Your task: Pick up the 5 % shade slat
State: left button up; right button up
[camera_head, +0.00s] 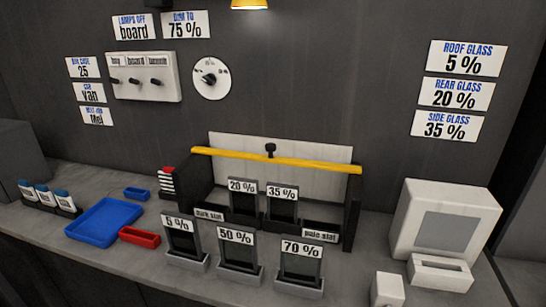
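The 5 % shade slat (182,243) is a dark, upright panel with a white "5 %" label on top. It stands in a light grey holder at the left end of the front row. The 50 % slat (238,255) and 70 % slat (301,264) stand in similar holders to its right. The 20 % slat (243,204) and 35 % slat (282,209) stand behind, in front of the white panel. Neither of my grippers shows in the head view.
A yellow bar (275,159) on dark posts spans above the back slats. A blue tray (103,222) and a red tray (139,237) lie left of the 5 % slat. A white box-shaped device (443,222) stands at right. Wall signs and switches hang behind.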

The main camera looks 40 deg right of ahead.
aim_at(182, 230)
jog(key=i+j+z, duration=0.65)
jog(key=j+z, duration=0.15)
jog(key=i+j+z, duration=0.25)
jog(key=j+z, duration=0.15)
jog(key=j, duration=0.3)
jog(key=i+j+z, duration=0.1)
jog(key=j+z, duration=0.3)
jog(key=j, duration=0.2)
jog(key=j+z, duration=0.4)
jog(key=j, duration=0.3)
jog(key=j+z, duration=0.4)
jog(key=j, duration=0.3)
